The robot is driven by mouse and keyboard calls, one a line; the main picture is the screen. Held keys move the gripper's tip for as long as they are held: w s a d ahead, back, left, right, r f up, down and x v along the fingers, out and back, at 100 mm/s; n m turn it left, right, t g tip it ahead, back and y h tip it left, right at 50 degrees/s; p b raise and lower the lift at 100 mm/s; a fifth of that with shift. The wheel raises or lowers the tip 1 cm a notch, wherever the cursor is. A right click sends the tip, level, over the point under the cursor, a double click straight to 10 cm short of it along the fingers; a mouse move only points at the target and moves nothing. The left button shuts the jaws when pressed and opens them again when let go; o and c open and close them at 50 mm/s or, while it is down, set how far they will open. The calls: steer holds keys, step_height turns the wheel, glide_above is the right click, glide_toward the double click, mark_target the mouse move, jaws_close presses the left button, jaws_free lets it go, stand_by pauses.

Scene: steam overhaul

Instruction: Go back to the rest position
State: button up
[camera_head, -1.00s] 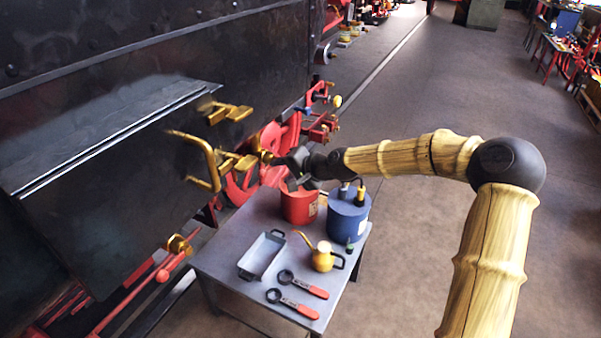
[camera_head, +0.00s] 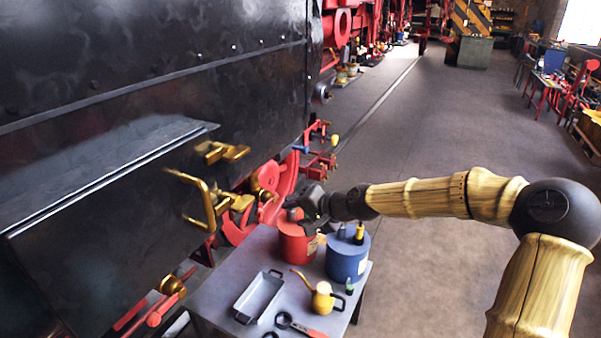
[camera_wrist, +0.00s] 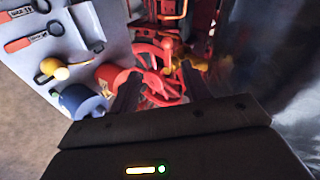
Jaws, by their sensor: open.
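My gripper (camera_head: 302,212) is open and empty in the head view, just above the red can and right of the brass fittings on the locomotive's side. In the wrist view, my gripper's two dark fingers (camera_wrist: 158,92) stand apart with nothing between them. Behind them show red locomotive parts (camera_wrist: 160,60). My bamboo-like arm reaches in from the right in the head view.
A table (camera_head: 218,293) below holds a red can (camera_head: 296,245), a blue can (camera_head: 347,262), a brass oil can (camera_head: 321,300), a tray (camera_head: 259,298) and wrenches. A brass handle (camera_head: 208,205) juts from the dark locomotive wall (camera_head: 150,70) at left. Open floor (camera_head: 440,140) lies right.

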steer(key=s+f+n+g+h, duration=0.2)
steer(key=s+f+h, duration=0.1)
steer(key=s+f, duration=0.35)
steer(key=s+d+f+n+g+h, duration=0.1)
steer(key=s+d+h, duration=0.4)
steer(key=s+d, duration=1.1)
steer(key=s+n+g, duration=0.1)
steer(key=s, duration=0.2)
steer(key=shift+s+d+f+h, duration=0.15)
steer(key=shift+s+f+h, duration=0.05)
steer(key=shift+s+h, duration=0.2)
steer(key=shift+w, duration=0.1)
